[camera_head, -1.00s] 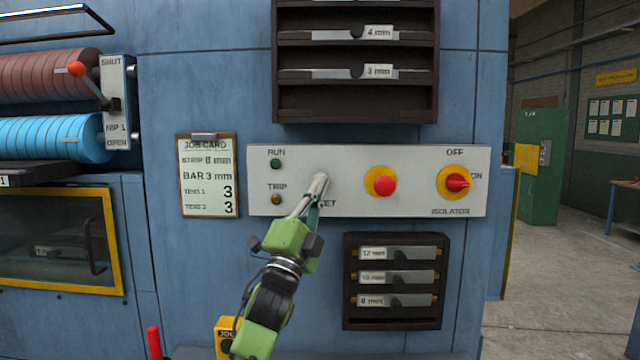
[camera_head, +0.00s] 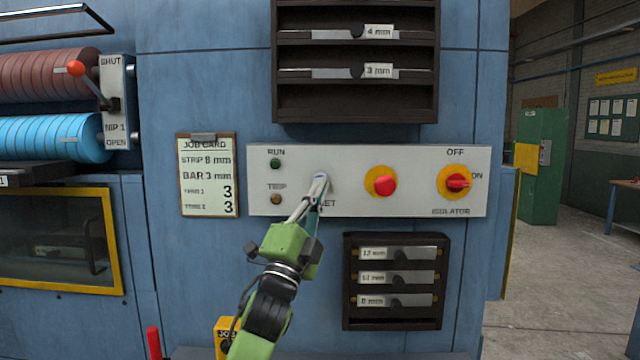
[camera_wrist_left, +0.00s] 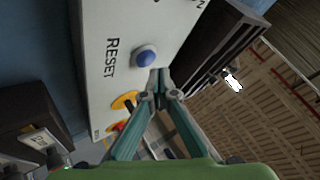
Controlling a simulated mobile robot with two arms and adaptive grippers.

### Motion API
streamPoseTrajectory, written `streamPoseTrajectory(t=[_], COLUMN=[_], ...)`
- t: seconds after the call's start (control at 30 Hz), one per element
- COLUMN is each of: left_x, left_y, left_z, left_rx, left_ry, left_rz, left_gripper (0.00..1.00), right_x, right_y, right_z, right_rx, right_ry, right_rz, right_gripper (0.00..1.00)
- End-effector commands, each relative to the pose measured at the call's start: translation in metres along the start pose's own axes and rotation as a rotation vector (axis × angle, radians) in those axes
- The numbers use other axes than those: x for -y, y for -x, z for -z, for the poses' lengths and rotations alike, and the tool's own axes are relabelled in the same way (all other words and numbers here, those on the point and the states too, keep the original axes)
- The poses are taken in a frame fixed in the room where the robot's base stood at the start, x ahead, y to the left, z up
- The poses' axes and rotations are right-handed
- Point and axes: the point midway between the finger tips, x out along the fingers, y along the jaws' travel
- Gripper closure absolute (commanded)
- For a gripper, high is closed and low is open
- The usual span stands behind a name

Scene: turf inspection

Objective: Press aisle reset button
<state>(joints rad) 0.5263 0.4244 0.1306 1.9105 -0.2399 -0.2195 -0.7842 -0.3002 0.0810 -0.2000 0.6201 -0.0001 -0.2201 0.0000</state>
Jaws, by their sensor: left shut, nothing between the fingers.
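The blue reset button (camera_wrist_left: 146,56) shows in the left wrist view on a white control panel (camera_head: 345,205), beside the printed word RESET. In the head view my left gripper (camera_head: 320,180) covers the button, and only the end of its label shows. My left gripper is shut and empty, its fingers pointing at the panel. In the left wrist view the closed fingertips (camera_wrist_left: 160,90) are beside the button, below it in the picture. I cannot tell whether they touch the panel. My right gripper is not in view.
The panel also has a green RUN lamp (camera_head: 276,163), a TRIP lamp (camera_head: 276,199), a red emergency knob (camera_head: 385,186) and a red isolator switch (camera_head: 458,183). A job card (camera_head: 208,180) hangs to the left. Dark racks sit above (camera_head: 355,100) and below (camera_head: 395,320).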

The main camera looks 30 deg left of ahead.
Motion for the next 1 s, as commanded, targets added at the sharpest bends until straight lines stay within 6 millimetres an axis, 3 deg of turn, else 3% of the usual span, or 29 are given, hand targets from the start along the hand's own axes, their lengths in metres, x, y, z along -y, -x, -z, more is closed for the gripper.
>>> streamPoseTrajectory(t=[0.5, 1.0], left_x=[0.023, 0.024], left_y=[0.032, 0.033], left_z=[0.023, 0.024], left_rx=[0.0, 0.0], left_ry=[0.001, 0.0], left_rz=[0.0, 0.0], left_gripper=[1.0, 1.0], right_x=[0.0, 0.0], right_y=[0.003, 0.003], right_z=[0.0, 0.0], right_rx=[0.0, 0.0], right_ry=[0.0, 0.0], right_rz=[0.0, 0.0], right_gripper=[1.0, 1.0])
